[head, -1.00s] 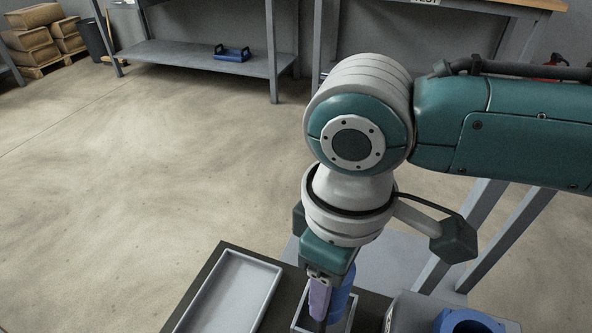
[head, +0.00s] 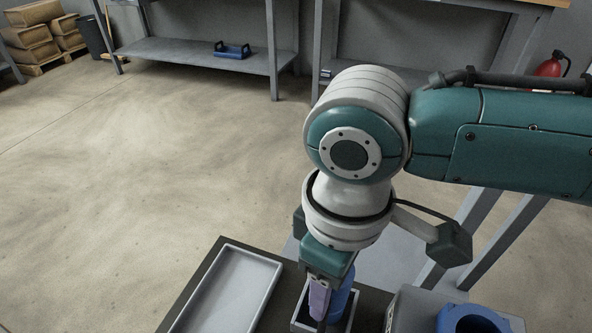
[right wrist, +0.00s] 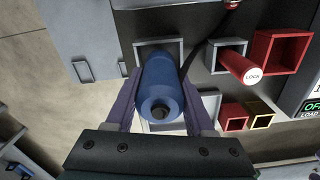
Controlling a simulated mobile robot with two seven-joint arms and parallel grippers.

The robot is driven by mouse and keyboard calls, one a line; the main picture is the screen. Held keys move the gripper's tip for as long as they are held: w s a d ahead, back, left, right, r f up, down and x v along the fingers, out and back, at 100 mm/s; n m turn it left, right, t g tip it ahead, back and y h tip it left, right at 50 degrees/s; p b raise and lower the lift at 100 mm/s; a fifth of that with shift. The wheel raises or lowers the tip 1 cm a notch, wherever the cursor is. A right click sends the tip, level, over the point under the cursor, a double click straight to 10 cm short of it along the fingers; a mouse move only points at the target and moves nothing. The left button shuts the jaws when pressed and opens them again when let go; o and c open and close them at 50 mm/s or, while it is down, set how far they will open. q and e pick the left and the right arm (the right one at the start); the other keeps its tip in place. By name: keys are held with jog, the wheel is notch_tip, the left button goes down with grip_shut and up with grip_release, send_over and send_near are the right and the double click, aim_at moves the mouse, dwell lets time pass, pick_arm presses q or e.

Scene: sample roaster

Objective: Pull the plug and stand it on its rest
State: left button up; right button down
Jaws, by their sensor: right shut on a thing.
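In the head view the plug (head: 343,296) is partly hidden behind a finger. Its lower end is over or in a small grey square-rimmed frame (head: 302,318), which also shows in the right wrist view (right wrist: 178,45). I cannot tell whether the plug touches its floor. Which fitting is the rest is unclear. My left gripper is out of view.
A shallow grey tray (head: 275,275) lies left of the gripper. A blue ring (head: 470,320) sits on a grey housing at right.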

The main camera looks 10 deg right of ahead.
jog(key=shift+f+b, duration=0.55)
jog(key=shift+f, duration=0.5)
jog(key=shift+c, duration=0.9)
grip_release()
notch_tip(320, 180, up, 9)
jog(key=p, duration=0.3)
jog(key=shift+p, duration=0.4)
jog(key=shift+r, duration=0.45)
